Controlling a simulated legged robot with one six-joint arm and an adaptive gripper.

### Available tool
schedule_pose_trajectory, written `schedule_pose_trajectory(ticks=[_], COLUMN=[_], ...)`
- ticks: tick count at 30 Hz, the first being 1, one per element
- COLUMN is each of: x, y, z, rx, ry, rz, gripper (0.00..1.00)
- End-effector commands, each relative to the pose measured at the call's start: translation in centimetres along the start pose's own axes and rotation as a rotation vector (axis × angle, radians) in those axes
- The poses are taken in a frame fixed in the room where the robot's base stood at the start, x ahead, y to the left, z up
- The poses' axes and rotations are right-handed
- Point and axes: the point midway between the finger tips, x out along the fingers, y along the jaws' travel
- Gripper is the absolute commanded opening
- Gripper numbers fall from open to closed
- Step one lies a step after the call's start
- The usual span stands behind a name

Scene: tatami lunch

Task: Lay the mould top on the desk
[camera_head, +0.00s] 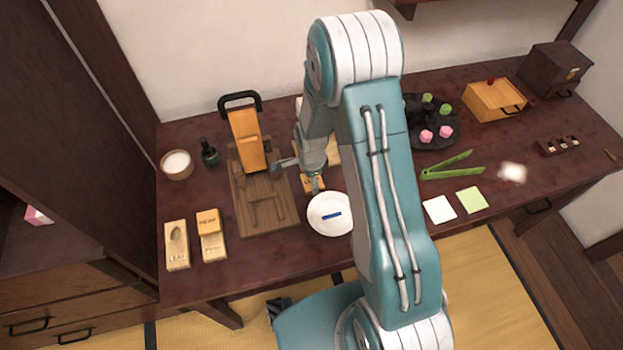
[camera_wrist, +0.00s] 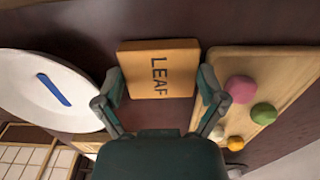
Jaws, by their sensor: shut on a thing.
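The mould top is a flat orange-wood block marked LEAF (camera_wrist: 160,68), in the wrist view between the two fingers of my gripper (camera_wrist: 160,88). My gripper is shut on it. In the head view the block (camera_head: 313,184) shows small under my gripper, just behind the white plate; I cannot tell whether it touches the desk. The dark red-brown desk (camera_head: 285,262) runs across the head view. The LEAF mould base (camera_head: 177,247), with a leaf-shaped hollow, lies at the desk's front left.
The white plate (camera_head: 318,228) holds a blue strip. A PEONY mould (camera_head: 208,222) lies beside the leaf base. A wooden tray (camera_wrist: 225,60) with several coloured balls is right of the block. Green tongs (camera_head: 450,166) lie further right. Bare desk shows at the front left.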

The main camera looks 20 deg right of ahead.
Motion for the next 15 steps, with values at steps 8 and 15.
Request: schedule_pose_trajectory(ticks=[8, 15], x=[0.22, 0.21], y=[0.0, 0.01], z=[0.01, 0.01], rx=[0.0, 0.0], ry=[0.0, 0.0], rz=[0.0, 0.001], gripper=[1.0, 1.0])
